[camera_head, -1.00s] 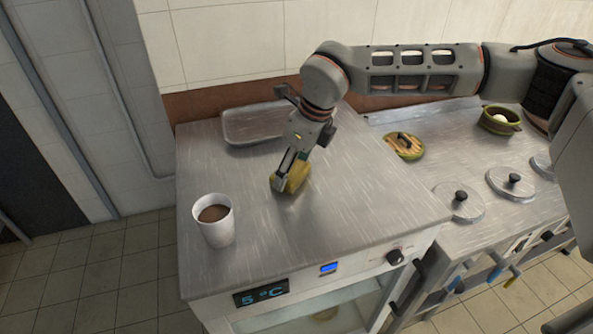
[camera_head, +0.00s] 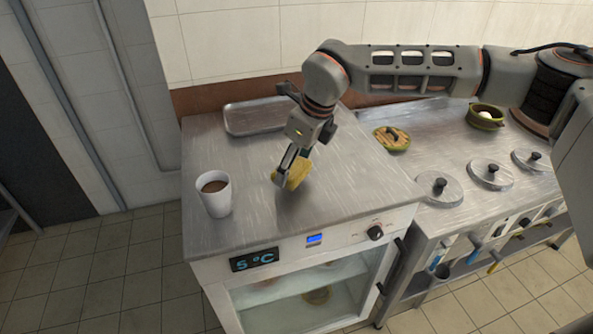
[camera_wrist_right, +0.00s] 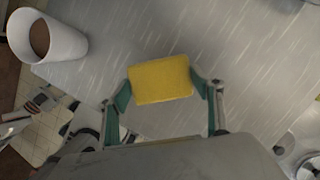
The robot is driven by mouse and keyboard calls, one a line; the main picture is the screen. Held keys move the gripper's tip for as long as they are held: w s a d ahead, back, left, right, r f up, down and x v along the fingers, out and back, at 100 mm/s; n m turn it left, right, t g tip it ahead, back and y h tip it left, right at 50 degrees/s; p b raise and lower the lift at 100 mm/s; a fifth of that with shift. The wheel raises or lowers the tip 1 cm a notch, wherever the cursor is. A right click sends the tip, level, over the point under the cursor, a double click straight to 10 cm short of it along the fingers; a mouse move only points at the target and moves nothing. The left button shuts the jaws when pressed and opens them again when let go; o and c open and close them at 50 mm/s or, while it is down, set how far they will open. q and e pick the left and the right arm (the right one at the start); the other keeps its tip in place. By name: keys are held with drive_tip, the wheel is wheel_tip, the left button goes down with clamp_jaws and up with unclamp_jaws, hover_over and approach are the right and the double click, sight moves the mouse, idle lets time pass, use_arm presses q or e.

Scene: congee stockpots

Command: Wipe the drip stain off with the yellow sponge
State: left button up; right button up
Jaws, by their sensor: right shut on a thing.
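The yellow sponge (camera_head: 292,173) is between the fingers of my right gripper (camera_head: 290,166), which is shut on it, over the middle of the steel counter top (camera_head: 240,215). The sponge also shows in the right wrist view (camera_wrist_right: 160,80), with a finger on each side. It is at or just above the steel; I cannot tell if it touches. I see no clear drip stain in either view; it may be under or behind the sponge. My left gripper is not in view.
A white cup (camera_head: 215,197) of brown liquid stands left of the sponge. A steel tray (camera_head: 258,118) lies at the back. To the right are a green dish (camera_head: 391,139), a green pot (camera_head: 485,117) and several round lids (camera_head: 440,190). The counter's front is clear.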

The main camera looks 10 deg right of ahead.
drive_tip(key=shift+w+r+p, duration=0.15)
drive_tip(key=shift+r+p, duration=0.3)
drive_tip(key=shift+r, duration=0.35)
drive_tip(key=shift+r+p, duration=0.45)
drive_tip(key=shift+r, duration=0.4)
drive_tip(key=shift+r+p, duration=0.5)
drive_tip(key=shift+r, duration=0.65)
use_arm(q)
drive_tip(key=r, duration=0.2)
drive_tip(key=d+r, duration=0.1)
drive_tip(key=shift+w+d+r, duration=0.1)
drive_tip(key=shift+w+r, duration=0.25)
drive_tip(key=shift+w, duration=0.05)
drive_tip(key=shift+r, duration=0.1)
